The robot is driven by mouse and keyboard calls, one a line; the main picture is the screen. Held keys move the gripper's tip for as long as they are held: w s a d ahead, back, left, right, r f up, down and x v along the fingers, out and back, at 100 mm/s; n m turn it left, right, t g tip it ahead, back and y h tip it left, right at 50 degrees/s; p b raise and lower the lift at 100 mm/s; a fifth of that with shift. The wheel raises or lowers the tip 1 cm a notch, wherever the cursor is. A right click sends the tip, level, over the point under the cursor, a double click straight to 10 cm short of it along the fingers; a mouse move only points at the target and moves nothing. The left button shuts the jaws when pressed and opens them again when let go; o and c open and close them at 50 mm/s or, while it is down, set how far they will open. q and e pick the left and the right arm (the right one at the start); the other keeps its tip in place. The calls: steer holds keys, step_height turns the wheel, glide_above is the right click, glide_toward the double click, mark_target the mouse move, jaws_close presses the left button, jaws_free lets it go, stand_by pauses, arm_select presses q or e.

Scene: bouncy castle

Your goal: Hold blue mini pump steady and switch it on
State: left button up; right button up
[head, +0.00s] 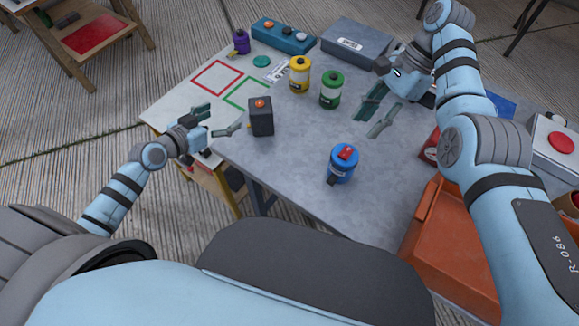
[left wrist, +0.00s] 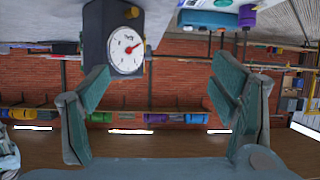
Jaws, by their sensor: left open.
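The blue mini pump (head: 342,171) stands upright on the grey table (head: 300,180), near its front edge. It has a red switch (head: 347,152) on top and a dark nozzle at its lower left. I cannot tell the switch's setting. My left gripper (head: 219,119) is open and empty at the table's left, beside a dark gauge box and well left of the pump. In the left wrist view its two fingers (left wrist: 156,72) are spread. My right gripper (head: 368,126) is open and empty above the table, behind and slightly right of the pump, not touching it.
The dark box (head: 261,119) shows a round dial (left wrist: 126,50) in the left wrist view. Yellow (head: 299,77) and green (head: 330,92) pumps stand further back. An orange bin (head: 450,235) is at the right. The table around the blue pump is clear.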

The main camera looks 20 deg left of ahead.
mark_target(340, 164)
arm_select(q)
steer(key=s+d+m+h, duration=0.1)
steer(key=d, duration=0.3)
steer(key=s+d+m+g+h, duration=0.1)
steer(key=s+d, duration=0.1)
steer(key=d, duration=0.3)
steer(key=s+d+f+m+g+h, duration=0.1)
steer(key=d+m+h, duration=0.1)
steer(key=d, duration=0.3)
steer(key=shift+s, duration=0.3)
steer(key=s+d+r+m+g+h, duration=0.2)
steer(key=s+d+m+h, duration=0.15)
steer(key=d, duration=0.55)
steer(key=shift+m, duration=0.25)
steer(key=x, duration=0.9)
steer(key=s+x, duration=0.1)
steer(key=x, duration=0.3)
steer(key=shift+w+d+f, duration=0.2)
steer(key=shift+d+f, duration=0.35)
